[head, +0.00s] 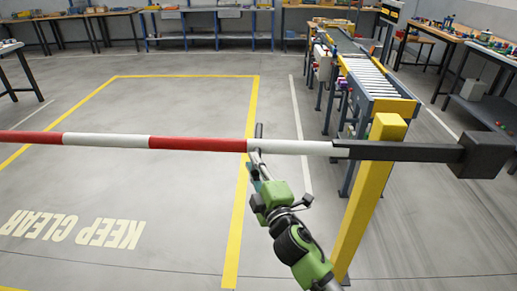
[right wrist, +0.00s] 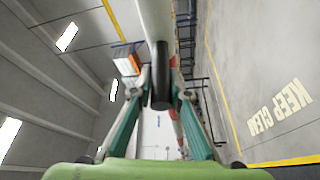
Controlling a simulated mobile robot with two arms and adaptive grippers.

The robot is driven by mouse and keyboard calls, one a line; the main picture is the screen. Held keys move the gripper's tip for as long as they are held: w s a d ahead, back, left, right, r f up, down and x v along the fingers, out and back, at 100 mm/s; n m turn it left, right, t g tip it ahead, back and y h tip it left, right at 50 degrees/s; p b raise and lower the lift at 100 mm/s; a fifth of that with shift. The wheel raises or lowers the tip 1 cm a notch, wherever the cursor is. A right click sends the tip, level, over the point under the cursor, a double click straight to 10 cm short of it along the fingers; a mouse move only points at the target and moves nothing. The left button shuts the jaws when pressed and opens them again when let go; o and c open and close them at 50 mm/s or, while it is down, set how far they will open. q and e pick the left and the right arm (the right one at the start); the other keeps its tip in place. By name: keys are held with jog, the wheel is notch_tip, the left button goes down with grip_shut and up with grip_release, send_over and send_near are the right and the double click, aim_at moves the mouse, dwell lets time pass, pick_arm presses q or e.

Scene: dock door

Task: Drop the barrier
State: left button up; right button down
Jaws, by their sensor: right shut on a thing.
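The barrier is a red and white striped pole (head: 105,140) that runs nearly level across the head view, over the marked floor. Its dark end carries a black block (head: 485,155) at the right, past the yellow post (head: 365,200). A short black handle (head: 259,130) sticks out from the pole where red meets white. My right gripper (head: 256,158) is at this handle. In the right wrist view its teal fingers (right wrist: 165,92) are shut on the black handle (right wrist: 161,75), under the white part of the pole (right wrist: 153,20). My left gripper is not in view.
A yellow line (head: 240,190) and the words KEEP CLEAR (head: 75,228) mark the empty floor at the left. A roller conveyor (head: 370,78) stands behind the post. Workbenches (head: 490,60) line the right side and the back.

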jog(key=shift+d+f+n+b, duration=0.2)
jog(key=shift+f, duration=0.35)
jog(key=shift+d+f+n+b, duration=0.15)
jog(key=shift+f+n+b, duration=0.05)
jog(key=shift+f, duration=0.35)
jog(key=c, duration=1.9)
grip_release()
jog(key=shift+d, duration=0.1)
jog(key=shift+d+r, duration=0.15)
jog(key=shift+a+r, duration=0.1)
jog(key=shift+a, duration=0.1)
jog(key=shift+s, duration=0.1)
jog(key=v, duration=1.1)
jog(key=shift+s+d, duration=0.3)
jog(key=shift+s, duration=0.05)
